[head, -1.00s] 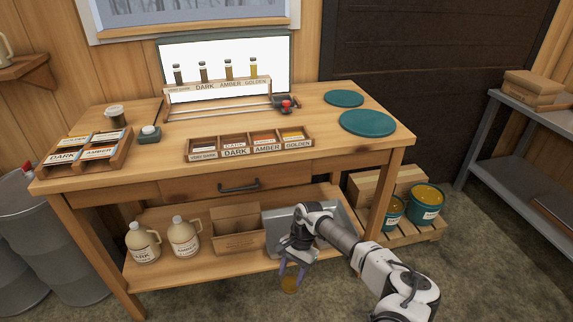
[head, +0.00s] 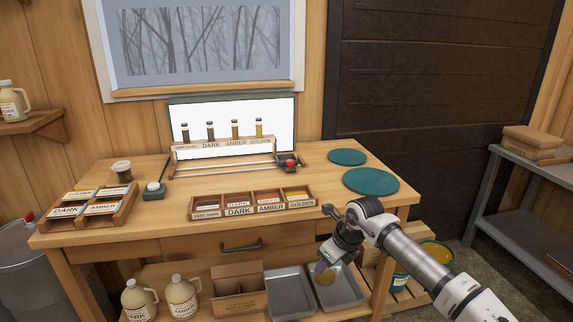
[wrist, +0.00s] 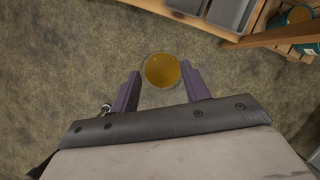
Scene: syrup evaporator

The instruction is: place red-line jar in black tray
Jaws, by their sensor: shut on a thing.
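My gripper (head: 322,266) is shut on a small round jar (head: 325,276) with amber contents. The jar (wrist: 161,70) shows between the two purple fingers (wrist: 161,76) in the wrist view, above bare floor. No red line is visible on it. Two grey trays, the left one (head: 290,309) and the right one (head: 347,290), sit side by side on the bench's lower shelf. The jar overlaps the right tray in the head view, but the wrist view shows it out in front of the shelf. No tray looks plainly black.
The wooden bench (head: 250,226) holds a labelled four-slot rack (head: 252,205), a sample stand, two teal discs (head: 371,182) and another jar (head: 122,172). A cardboard box (head: 239,300) and two jugs stand left of the trays. A grey shelf unit (head: 510,222) is at right.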

